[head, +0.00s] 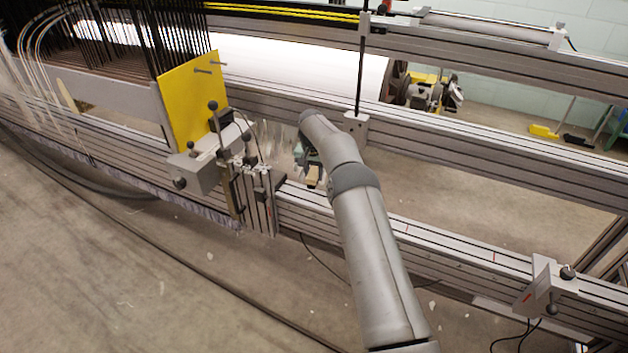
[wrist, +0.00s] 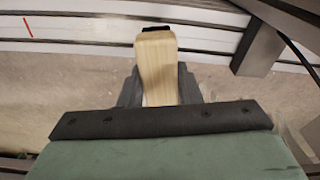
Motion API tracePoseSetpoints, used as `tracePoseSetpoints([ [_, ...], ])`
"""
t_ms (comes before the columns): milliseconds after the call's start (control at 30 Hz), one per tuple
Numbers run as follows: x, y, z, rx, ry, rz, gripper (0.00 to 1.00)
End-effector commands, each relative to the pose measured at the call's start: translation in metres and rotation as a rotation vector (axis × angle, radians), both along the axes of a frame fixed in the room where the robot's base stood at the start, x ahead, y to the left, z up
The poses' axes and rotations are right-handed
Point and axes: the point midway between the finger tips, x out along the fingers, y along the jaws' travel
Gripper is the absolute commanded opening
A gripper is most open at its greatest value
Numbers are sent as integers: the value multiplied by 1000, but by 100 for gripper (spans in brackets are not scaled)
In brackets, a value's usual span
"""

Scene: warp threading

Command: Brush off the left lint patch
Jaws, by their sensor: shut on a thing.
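My gripper (wrist: 160,92) is shut on a pale wooden piece with a black end (wrist: 155,58), which looks like a brush handle. Its dark fingers stand on both sides of the wood. In the head view my gripper (head: 311,168) is partly hidden behind my arm, and the wood (head: 313,178) shows just below it, above the gap between the rails. Wispy whitish strands (head: 268,140) show left of the gripper; I cannot tell whether they are lint. No left lint patch can be made out for certain in either view.
A yellow plate (head: 190,105) and a grey clamp block with black knobs (head: 197,168) stand left of my gripper. A vertical black rod on a bracket (head: 356,122) stands close behind my arm. The front rail (head: 430,243) is clear to the right, up to another bracket (head: 540,285).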

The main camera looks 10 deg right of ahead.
Motion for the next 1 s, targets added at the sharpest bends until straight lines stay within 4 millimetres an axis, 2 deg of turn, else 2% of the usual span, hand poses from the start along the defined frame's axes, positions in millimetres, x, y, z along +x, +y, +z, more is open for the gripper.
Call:
tracePoseSetpoints([
  [167, 0, 0, -11, 0, 0, 0, 3],
  [600, 0, 0, -54, 0, 0, 0, 3],
  [1000, 0, 0, -57, 0, 0, 1, 3],
])
